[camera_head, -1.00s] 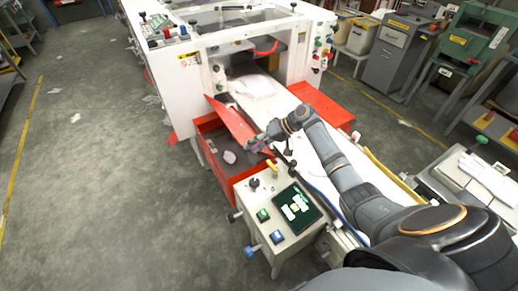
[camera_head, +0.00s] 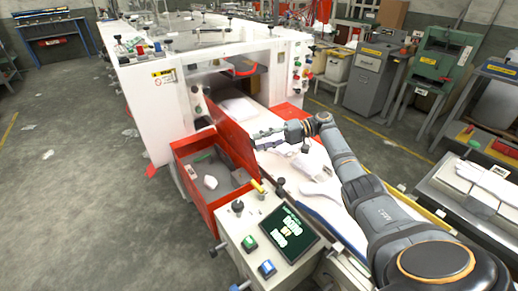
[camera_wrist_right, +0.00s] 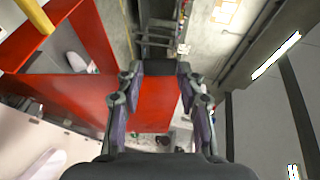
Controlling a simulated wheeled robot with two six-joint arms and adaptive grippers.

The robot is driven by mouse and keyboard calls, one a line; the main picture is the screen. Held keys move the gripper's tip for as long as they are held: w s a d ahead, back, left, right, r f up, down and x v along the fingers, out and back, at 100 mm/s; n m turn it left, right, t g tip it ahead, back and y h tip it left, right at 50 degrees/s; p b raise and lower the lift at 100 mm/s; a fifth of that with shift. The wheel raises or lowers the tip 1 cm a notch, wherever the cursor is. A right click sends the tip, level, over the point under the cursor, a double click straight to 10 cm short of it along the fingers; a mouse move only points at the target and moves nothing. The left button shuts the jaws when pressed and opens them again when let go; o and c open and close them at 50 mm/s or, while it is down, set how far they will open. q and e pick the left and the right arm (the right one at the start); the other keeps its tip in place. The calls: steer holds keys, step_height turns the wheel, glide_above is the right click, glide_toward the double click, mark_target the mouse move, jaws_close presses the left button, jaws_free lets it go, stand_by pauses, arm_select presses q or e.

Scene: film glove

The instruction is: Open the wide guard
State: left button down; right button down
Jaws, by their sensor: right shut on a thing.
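The wide guard is a red panel (camera_head: 234,147) on the near end of the white machine, standing steeply beside an open red bin. My right gripper (camera_head: 259,138) reaches it from the right and is at its upper right edge. In the right wrist view the red panel (camera_wrist_right: 155,110) lies between the two fingers of my right gripper (camera_wrist_right: 160,80), which is shut on it. The exact contact at the fingertips is hard to make out. My left gripper is not in view.
The red bin (camera_head: 185,150) holds a few small items. White gloves (camera_head: 315,180) lie on the pale conveyor under my right arm. A control box (camera_head: 262,240) with a dark screen stands in front. A second red panel (camera_head: 288,113) is behind the gripper.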

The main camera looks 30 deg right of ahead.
steer(key=shift+d, duration=0.1)
stand_by(0.3)
steer(key=c, duration=0.8)
jaws_free()
steer(key=shift+c, duration=0.2)
steer(key=v, duration=0.7)
steer(key=shift+d, duration=0.2)
